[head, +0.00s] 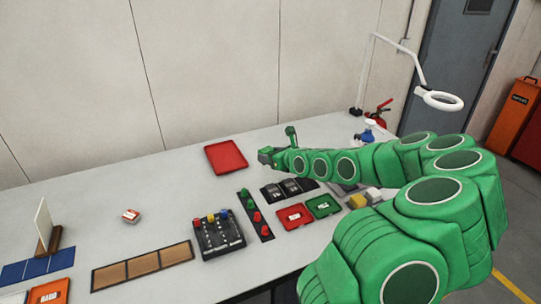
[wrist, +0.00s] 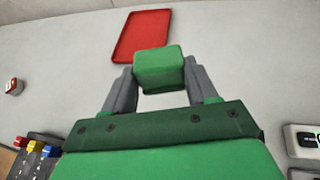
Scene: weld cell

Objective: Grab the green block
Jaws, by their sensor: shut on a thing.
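The green block (wrist: 159,70) sits between the two grey fingers of my gripper (wrist: 158,84) in the wrist view. The fingers are shut on it, one on each side. In the head view my gripper (head: 268,156) is at the end of my green arm, over the back part of the table. The block is hard to make out there against the green arm. In the wrist view the block overlaps the lower edge of a red tray behind it.
The red tray (head: 226,157) lies flat on the grey table (head: 130,180). A black holder (head: 218,236) with coloured pegs, small red (head: 295,216) and green (head: 323,206) trays and a white-and-red box (head: 131,216) stand nearer. A lamp (head: 440,100) stands at back right. The table's back left is clear.

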